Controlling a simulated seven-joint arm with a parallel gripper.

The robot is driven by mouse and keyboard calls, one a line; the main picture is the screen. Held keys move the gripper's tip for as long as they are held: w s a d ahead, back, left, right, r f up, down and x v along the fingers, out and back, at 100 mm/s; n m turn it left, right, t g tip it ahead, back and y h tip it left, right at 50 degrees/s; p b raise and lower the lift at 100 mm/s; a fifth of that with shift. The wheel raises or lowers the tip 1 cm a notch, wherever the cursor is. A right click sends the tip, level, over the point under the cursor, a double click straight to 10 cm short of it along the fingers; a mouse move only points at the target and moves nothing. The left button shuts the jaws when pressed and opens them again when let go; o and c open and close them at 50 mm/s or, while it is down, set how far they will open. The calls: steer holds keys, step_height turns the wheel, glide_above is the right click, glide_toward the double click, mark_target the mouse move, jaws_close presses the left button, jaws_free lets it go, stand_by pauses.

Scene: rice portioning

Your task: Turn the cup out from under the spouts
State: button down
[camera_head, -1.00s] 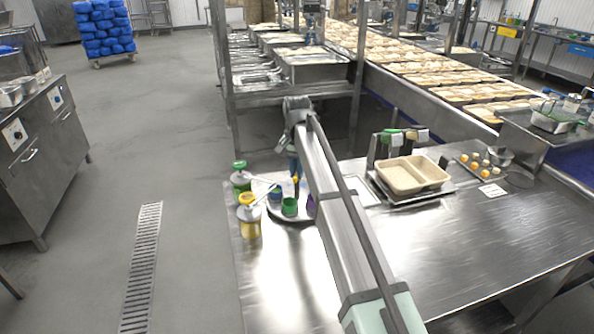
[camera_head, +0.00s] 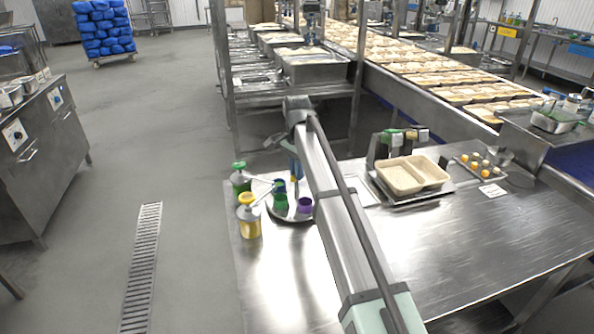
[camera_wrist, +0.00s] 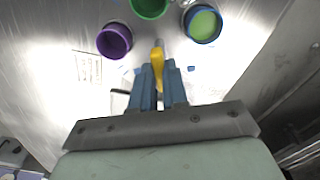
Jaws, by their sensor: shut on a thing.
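A round turntable (camera_head: 290,218) near the table's left corner carries a blue cup (camera_head: 279,186), a green cup (camera_head: 281,203) and a purple cup (camera_head: 304,205). The wrist view shows the purple cup (camera_wrist: 114,41), part of the green cup (camera_wrist: 149,6) and the blue cup (camera_wrist: 202,24), which has green inside. My gripper (camera_wrist: 159,68) is shut on a yellow peg (camera_wrist: 157,56), beside the cups.
A beige two-part tray (camera_head: 410,176) rests on a scale right of my arm. A plate with small yellow pieces (camera_head: 479,165) lies further right. The front right of the steel table (camera_head: 470,230) is clear. My arm hides part of the turntable's right side.

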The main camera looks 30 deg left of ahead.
steer(key=shift+m, duration=2.6)
steer(key=c, duration=1.1)
jaws_free()
steer(key=shift+c, duration=0.2)
steer(key=shift+r, duration=0.15)
step_height(320, 180, up, 14)
steer(key=shift+f, duration=0.2)
steer(key=shift+d, duration=0.1)
